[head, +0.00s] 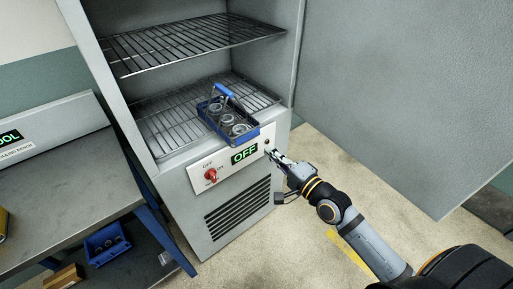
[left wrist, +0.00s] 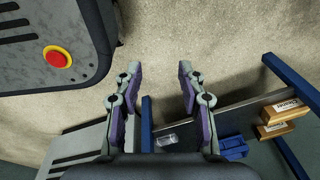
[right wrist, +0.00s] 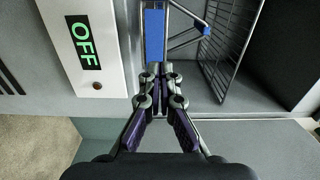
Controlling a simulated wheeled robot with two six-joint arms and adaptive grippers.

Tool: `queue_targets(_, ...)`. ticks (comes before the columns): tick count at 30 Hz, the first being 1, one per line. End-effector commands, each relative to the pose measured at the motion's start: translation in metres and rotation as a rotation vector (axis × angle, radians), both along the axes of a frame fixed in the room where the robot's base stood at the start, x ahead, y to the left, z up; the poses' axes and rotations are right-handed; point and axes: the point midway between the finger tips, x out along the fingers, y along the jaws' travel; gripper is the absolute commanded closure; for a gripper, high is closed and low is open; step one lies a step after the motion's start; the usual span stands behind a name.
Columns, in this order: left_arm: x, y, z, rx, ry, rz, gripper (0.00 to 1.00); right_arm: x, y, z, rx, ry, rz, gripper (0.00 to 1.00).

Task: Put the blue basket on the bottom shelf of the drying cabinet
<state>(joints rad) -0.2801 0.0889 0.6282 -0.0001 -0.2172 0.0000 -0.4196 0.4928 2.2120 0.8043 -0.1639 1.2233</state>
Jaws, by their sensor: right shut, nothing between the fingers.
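The blue basket (head: 243,138) sits on the wire bottom shelf (head: 165,125) of the drying cabinet (head: 205,180), near its front right. It holds several metal rings, and its handle stands up. My right gripper (head: 272,153) is shut and empty, at the cabinet's front right edge, just below and right of the basket. In the right wrist view the shut fingertips (right wrist: 160,70) point towards the basket's blue end (right wrist: 155,35); I cannot tell whether they touch. My left gripper (left wrist: 160,67) is open and empty above the floor, outside the head view.
The cabinet door (head: 400,100) stands open at the right. An upper wire shelf (head: 185,43) lies above the basket. A red knob (head: 210,174) and an OFF display (head: 244,154) are on the front panel. A bench (head: 70,180) stands left, with another blue basket (head: 107,245) below.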

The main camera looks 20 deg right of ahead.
Motion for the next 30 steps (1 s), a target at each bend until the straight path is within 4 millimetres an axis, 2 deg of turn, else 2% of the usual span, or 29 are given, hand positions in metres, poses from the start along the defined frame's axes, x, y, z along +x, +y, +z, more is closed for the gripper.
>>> queue_targets(1, -0.012, -0.001, -0.016, -0.002, 0.018, 0.001, 0.6, 0.011, 0.003, -0.005, 0.007, -0.006, -0.003, 1.0)
queue_targets(2, -0.019, -0.002, -0.02, -0.002, 0.027, 0.002, 0.6, 0.017, 0.006, -0.005, 0.008, -0.007, 0.0, 1.0)
queue_targets(4, -0.031, -0.005, -0.023, -0.006, 0.047, 0.004, 0.6, 0.031, 0.011, -0.002, 0.007, -0.005, -0.003, 1.0)
queue_targets(7, -0.038, -0.009, -0.027, -0.011, 0.057, 0.005, 0.6, 0.048, 0.017, 0.0, 0.006, -0.003, -0.001, 1.0)
queue_targets(12, -0.031, -0.01, -0.027, -0.013, 0.046, 0.005, 0.6, 0.068, 0.025, 0.001, 0.002, 0.0, 0.001, 1.0)
queue_targets(19, -0.013, -0.01, -0.025, -0.012, 0.017, 0.004, 0.6, 0.074, 0.028, 0.0, -0.001, 0.002, 0.002, 1.0)
queue_targets(26, -0.015, -0.007, -0.025, -0.009, 0.022, 0.004, 0.6, 0.075, 0.028, 0.0, 0.0, 0.001, 0.002, 1.0)
queue_targets(30, -0.02, -0.007, -0.028, -0.008, 0.028, 0.003, 0.6, 0.091, 0.032, 0.0, 0.005, -0.001, -0.002, 1.0)
